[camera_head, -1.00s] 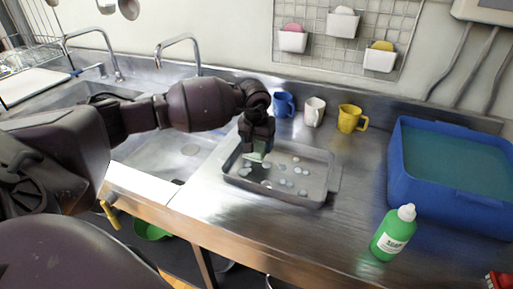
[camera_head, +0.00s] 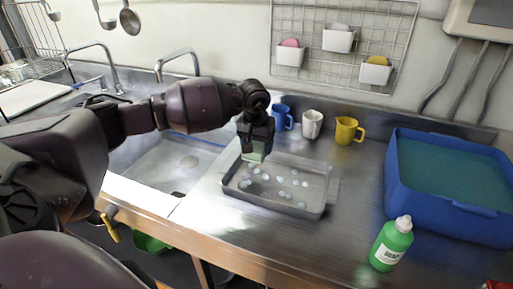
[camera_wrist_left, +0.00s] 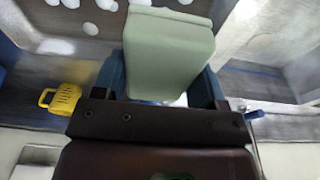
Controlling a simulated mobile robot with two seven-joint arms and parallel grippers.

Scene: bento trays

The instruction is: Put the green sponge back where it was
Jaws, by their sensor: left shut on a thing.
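My left gripper (camera_head: 256,143) is shut on the pale green sponge (camera_head: 253,156) and holds it over the back left part of the metal tray (camera_head: 318,210). In the left wrist view the sponge (camera_wrist_left: 168,50) sits between the two fingers of my gripper (camera_wrist_left: 165,85) and sticks out beyond them. On the wall grid (camera_head: 385,22), three white holders hang: the left holder (camera_head: 289,58) has a pink sponge (camera_head: 290,43), the middle holder (camera_head: 338,42) a whitish piece (camera_head: 340,27), and the right holder (camera_head: 375,74) a yellow sponge (camera_head: 377,60). My right gripper is not in view.
A blue mug (camera_head: 281,117), a white mug (camera_head: 312,124) and a yellow mug (camera_head: 346,130) stand behind the tray. A green soap bottle (camera_head: 391,244) and a blue basin (camera_head: 440,206) stand to the right. The sink (camera_head: 170,170) lies left. Several whitish spots dot the tray floor.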

